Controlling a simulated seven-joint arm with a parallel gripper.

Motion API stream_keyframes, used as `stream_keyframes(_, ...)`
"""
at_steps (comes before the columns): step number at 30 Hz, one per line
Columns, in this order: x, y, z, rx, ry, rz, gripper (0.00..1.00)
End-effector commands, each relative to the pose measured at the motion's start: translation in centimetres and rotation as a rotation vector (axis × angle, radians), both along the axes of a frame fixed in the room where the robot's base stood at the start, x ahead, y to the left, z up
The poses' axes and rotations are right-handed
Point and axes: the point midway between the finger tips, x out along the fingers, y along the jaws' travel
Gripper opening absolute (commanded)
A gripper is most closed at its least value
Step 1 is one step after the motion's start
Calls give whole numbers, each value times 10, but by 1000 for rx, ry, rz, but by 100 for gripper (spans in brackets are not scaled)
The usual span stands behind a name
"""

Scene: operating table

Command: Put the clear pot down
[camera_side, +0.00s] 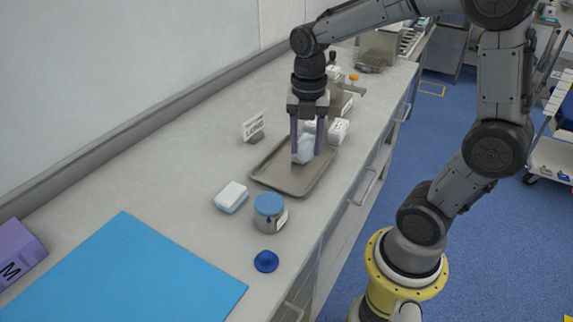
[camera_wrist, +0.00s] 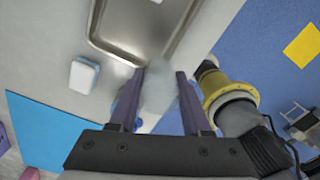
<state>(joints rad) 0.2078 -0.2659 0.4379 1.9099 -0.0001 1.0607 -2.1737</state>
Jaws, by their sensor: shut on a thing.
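My gripper (camera_side: 306,151) points down and is shut on the clear pot (camera_side: 303,148), a see-through, pale vessel between the two purple fingers. In the side view the pot appears over the far part of the grey metal tray (camera_side: 273,184); I cannot tell whether it touches it. In the wrist view the pot (camera_wrist: 157,95) is a faint blurred shape between the fingers (camera_wrist: 160,74), with the tray's rim (camera_wrist: 110,50) beyond it.
A white-and-blue sponge (camera_side: 231,197), a blue-lidded jar (camera_side: 269,212) and a small blue cap (camera_side: 266,261) stand near the tray. A label stand (camera_side: 254,127) and white boxes (camera_side: 338,131) are farther back. A blue mat (camera_side: 125,275) covers the near counter.

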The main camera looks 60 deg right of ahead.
Motion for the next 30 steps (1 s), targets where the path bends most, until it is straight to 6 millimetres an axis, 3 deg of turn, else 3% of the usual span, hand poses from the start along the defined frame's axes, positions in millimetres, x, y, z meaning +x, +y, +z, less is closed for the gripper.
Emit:
stream_keyframes(3, 21, -4, -20, 2, 6, 0, 0)
stream_keyframes(10, 46, -10, -49, 1, 1, 0, 0)
stream_keyframes(16, 55, -12, -61, 1, 1, 0, 0)
stream_keyframes(23, 58, -12, -91, 1, 1, 0, 0)
stream_keyframes(30, 58, -12, -94, 0, -2, 0, 0)
